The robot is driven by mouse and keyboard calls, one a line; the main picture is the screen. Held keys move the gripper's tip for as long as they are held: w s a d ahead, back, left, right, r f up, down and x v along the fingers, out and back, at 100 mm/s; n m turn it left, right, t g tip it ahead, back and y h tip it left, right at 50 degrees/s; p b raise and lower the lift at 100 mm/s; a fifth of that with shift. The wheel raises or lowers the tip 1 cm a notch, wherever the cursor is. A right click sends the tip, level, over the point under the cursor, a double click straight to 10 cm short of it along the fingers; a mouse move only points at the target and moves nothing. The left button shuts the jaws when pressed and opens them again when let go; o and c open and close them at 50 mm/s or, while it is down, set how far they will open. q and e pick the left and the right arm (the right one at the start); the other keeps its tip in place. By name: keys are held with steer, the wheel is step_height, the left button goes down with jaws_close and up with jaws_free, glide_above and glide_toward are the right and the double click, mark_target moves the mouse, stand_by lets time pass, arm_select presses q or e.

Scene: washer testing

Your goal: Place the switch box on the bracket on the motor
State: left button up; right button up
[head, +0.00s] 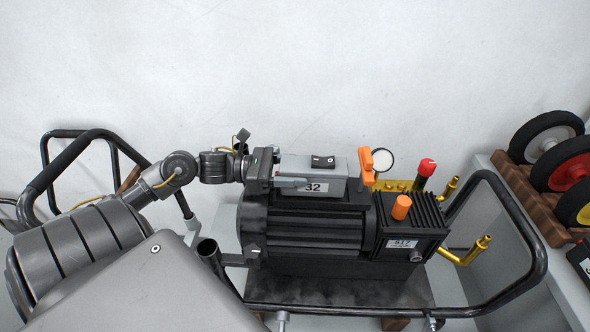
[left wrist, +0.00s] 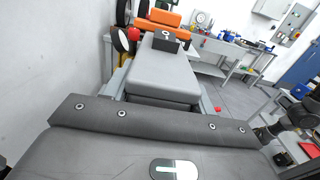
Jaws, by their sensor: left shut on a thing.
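The switch box (head: 335,165) is a grey box with a black rocker switch on top and a "32" label on its front. My left gripper (head: 272,170) is shut on its left end. The box is roughly level over the top of the black motor (head: 310,232); I cannot tell whether it touches it. The bracket is not clearly seen; the box may hide it. In the left wrist view, the box (left wrist: 165,72) stretches away from the gripper (left wrist: 155,112), with the switch at its far end. My right gripper is not in view.
An orange lever (head: 366,165) and a round gauge (head: 383,159) stand just past the box's right end. An orange cap (head: 401,207), a red knob (head: 427,167) and brass pipes (head: 468,252) are further right. A black tubular frame (head: 530,225) surrounds the motor. Wheels (head: 547,138) stand at right.

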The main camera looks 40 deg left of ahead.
arm_select(q)
steer(key=shift+f, duration=0.35)
steer(key=shift+f+b, duration=0.2)
steer(key=shift+b, duration=0.15)
steer(key=o, duration=1.2)
steer(key=shift+r, duration=0.1)
